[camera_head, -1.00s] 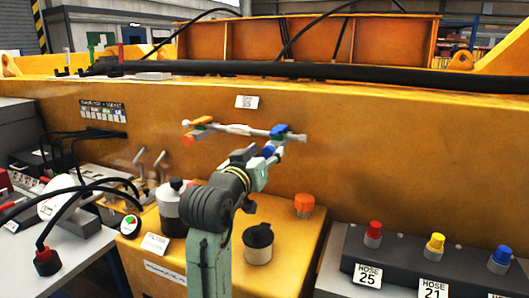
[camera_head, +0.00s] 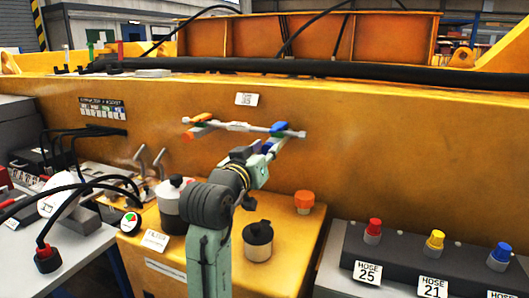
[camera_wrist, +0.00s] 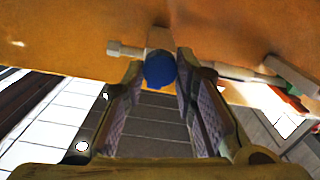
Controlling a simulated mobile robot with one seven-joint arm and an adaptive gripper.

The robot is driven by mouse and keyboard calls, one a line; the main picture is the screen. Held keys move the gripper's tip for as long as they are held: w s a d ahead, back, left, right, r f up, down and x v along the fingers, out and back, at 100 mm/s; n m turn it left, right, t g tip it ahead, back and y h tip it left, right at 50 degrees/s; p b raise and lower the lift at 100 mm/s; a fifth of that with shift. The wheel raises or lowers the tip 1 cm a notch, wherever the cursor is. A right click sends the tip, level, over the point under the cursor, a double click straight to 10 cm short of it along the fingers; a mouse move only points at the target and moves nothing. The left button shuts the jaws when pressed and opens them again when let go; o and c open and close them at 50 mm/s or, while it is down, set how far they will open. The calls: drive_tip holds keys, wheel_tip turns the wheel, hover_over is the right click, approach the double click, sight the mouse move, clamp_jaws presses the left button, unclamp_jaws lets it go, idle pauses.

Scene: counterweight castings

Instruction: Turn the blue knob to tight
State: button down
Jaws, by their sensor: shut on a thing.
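The blue knob (camera_wrist: 160,70) is round and sits between my fingertips in the wrist view, in front of the pale fitting behind it. In the head view it shows as a small blue patch (camera_head: 266,147) at the tip of my gripper (camera_head: 269,152), below the blue lever (camera_head: 279,128) on the right part of a pale pipe (camera_head: 235,126). My gripper (camera_wrist: 157,72) is shut on the knob, one finger on each side. The fingers partly hide the knob in the head view, and I see no mark for tight.
An orange lever (camera_head: 202,118) and a red-orange knob (camera_head: 188,138) are on the pipe's left end. Below stand a black-lidded cup (camera_head: 258,241), a dark-capped bottle (camera_head: 171,204) and an orange cap (camera_head: 304,202). The yellow wall (camera_head: 400,140) right of the pipe is bare.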

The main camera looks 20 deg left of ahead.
drive_tip(key=shift+m, duration=0.3)
drive_tip(key=m+b, duration=0.6)
drive_tip(key=m, duration=0.4)
drive_tip(key=m+b, duration=0.6)
drive_tip(key=m, duration=0.4)
drive_tip(key=shift+d+f, duration=0.2)
drive_tip(key=shift+m, duration=0.3)
drive_tip(key=c, duration=1.3)
unclamp_jaws()
drive_tip(key=shift+s, duration=0.15)
